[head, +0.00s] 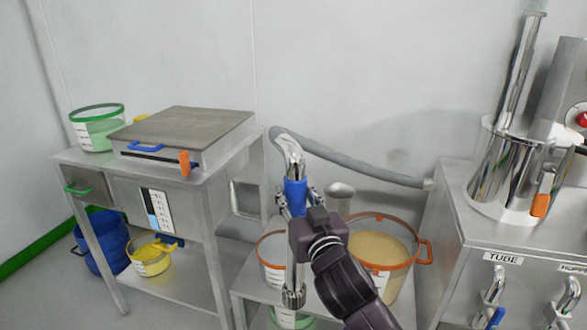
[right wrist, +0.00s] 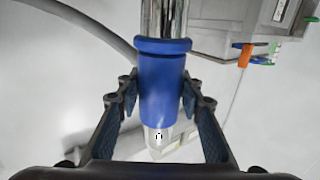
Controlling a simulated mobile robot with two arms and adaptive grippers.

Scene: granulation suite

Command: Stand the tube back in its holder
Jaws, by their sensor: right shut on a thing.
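The tube (head: 292,158) is a shiny steel pipe with a bent top, a blue sleeve and a knurled lower end (head: 293,298). It hangs roughly upright in front of the low bench, joined at the top to a grey hose (head: 365,170). My right gripper (head: 297,200) is shut on the blue sleeve. In the right wrist view the tube's blue sleeve (right wrist: 162,85) is between the fingers of my right gripper (right wrist: 160,100). A "TUBE" label (head: 503,258) is on the steel cabinet at right, above a steel handle. I cannot make out a holder for certain. My left gripper is out of view.
A low steel bench (head: 245,285) carries a tub of beige powder (head: 380,250) and another orange-rimmed tub (head: 271,250), close behind the tube. A steel table (head: 215,190) with a scale (head: 185,130) stands left. The steel cabinet (head: 450,240) at right carries a steel vessel.

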